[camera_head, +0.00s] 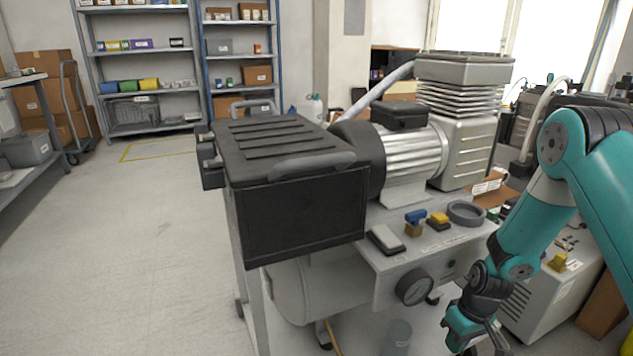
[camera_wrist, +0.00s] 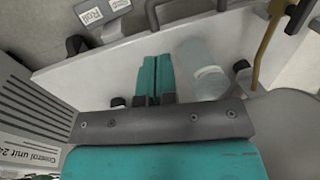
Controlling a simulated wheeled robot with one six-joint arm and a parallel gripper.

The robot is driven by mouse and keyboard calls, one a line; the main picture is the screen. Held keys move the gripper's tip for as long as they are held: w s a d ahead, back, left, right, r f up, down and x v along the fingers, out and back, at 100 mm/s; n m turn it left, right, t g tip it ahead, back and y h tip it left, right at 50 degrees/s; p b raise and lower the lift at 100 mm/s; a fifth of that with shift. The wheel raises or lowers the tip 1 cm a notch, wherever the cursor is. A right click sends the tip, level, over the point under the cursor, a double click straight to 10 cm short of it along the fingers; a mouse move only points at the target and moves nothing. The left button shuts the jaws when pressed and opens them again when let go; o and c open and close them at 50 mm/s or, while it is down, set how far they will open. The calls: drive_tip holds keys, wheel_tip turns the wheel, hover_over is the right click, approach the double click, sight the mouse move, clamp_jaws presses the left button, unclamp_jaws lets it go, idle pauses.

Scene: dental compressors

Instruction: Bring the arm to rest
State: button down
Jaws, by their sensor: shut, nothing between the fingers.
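My gripper (camera_head: 482,343) is at the lower right in the head view, at the end of my teal arm, which bends down in front of the compressor (camera_head: 420,150). In the wrist view the two teal fingers of my gripper (camera_wrist: 154,62) lie side by side, shut with nothing between them. A translucent cylindrical container (camera_wrist: 203,75) is just right of the fingers in the wrist view; it also shows at the bottom of the head view (camera_head: 397,338). I cannot tell whether the fingers touch anything.
A black-lidded box (camera_head: 300,205) sits on the compressor's left side. A pressure gauge (camera_head: 414,287) is on the front panel, left of my gripper. A beige control unit (camera_head: 545,300) stands close on the right. Shelves (camera_head: 140,70) stand at the back; the left floor (camera_head: 120,240) is open.

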wheel_tip(320, 180, up, 17)
drive_tip(key=s+a+m+t+h, duration=0.1)
drive_tip(key=s+a+m+t, duration=0.1)
drive_tip(key=s, duration=0.1)
drive_tip(key=s+a+r+m+t+h, duration=0.1)
drive_tip(key=s+a+r, duration=0.1)
drive_tip(key=s+r, duration=0.75)
drive_tip(key=s+a+r+n+g+y+p, duration=0.4)
drive_tip(key=s+a+r+n, duration=0.3)
drive_tip(key=s+a+r, duration=0.5)
wheel_tip(320, 180, up, 38)
drive_tip(key=w+a+t+p, duration=0.1)
drive_tip(key=w+p, duration=0.1)
drive_tip(key=p, duration=3.6)
drive_tip(key=shift+w+a+f, duration=0.2)
drive_tip(key=shift+w+a, duration=0.15)
drive_tip(key=shift+a, duration=0.05)
drive_tip(key=shift+a+f, duration=0.1)
